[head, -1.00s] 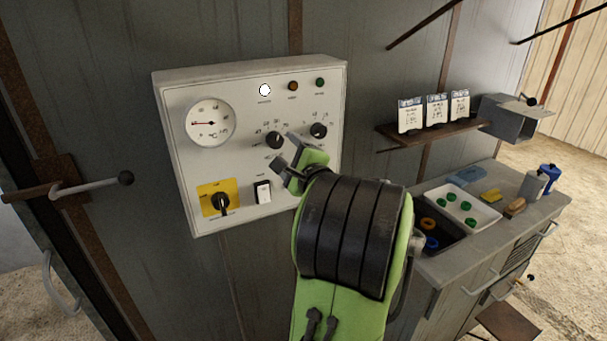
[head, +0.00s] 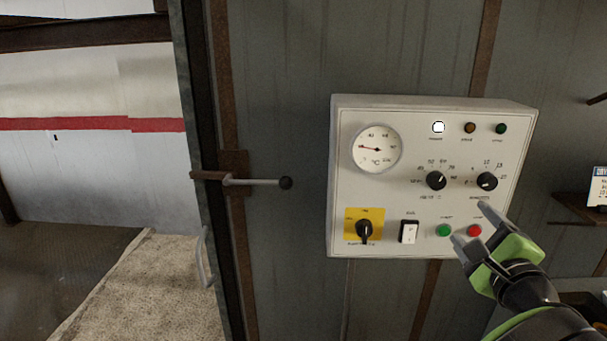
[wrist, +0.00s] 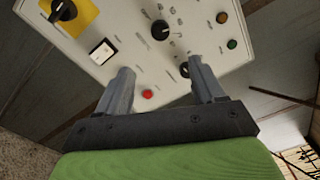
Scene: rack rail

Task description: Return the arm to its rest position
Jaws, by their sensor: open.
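My gripper (head: 468,222) is at the lower right of the head view, in front of the lower right part of the white control panel (head: 400,120). It is open and empty, with its two grey fingers apart. In the wrist view my gripper (wrist: 155,90) points at the panel, and the red button (wrist: 147,94) shows between the fingers. In the head view the red button (head: 475,231) and green button (head: 443,230) sit close by the fingertips. I cannot tell from these views whether a fingertip touches the panel.
The panel carries a gauge (head: 377,149), two black knobs, a yellow-backed switch (head: 364,229) and a white rocker (head: 409,231). A lever handle (head: 255,182) sticks out left of the panel. A small shelf (head: 580,214) is at the right edge.

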